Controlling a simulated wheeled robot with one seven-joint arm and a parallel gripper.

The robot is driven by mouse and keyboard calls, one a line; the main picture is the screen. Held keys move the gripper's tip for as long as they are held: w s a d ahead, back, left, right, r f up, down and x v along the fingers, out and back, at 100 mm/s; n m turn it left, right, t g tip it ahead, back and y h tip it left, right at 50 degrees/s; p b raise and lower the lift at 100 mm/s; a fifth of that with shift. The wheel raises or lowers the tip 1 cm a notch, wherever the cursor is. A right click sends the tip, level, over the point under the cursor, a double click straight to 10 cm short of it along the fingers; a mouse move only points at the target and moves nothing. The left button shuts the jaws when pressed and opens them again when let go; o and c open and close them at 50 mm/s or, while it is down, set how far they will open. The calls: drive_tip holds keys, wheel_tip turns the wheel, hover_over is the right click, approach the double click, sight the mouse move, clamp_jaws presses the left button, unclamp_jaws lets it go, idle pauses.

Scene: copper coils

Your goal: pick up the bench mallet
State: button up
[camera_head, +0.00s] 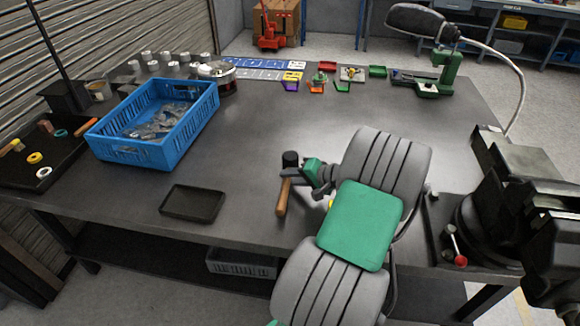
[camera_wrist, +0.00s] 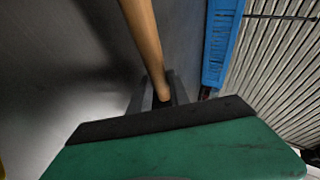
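The bench mallet shows in the head view as a wooden handle (camera_head: 283,199) below a dark block that looks like its head (camera_head: 291,159). The handle points toward the table's front edge. My gripper (camera_head: 298,180) is at the handle's upper end, close to the dark block, reaching in from the right. In the wrist view the wooden handle (camera_wrist: 145,38) runs down from the top edge, and its lower visible end lies between my dark fingers (camera_wrist: 160,92). The green gripper body hides part of this. Whether the fingers press on the mallet is not clear.
A blue crate (camera_head: 203,109) of metal parts and a dark tray (camera_head: 77,173) with small items stand left. An empty black tray (camera_head: 193,217) lies front left. Small bins (camera_head: 291,86) line the back. A vise (camera_head: 537,190) stands right. The table's middle is clear.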

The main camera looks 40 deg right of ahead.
clamp_jaws()
drive_tip(key=shift+r, duration=0.1)
idle(1.1)
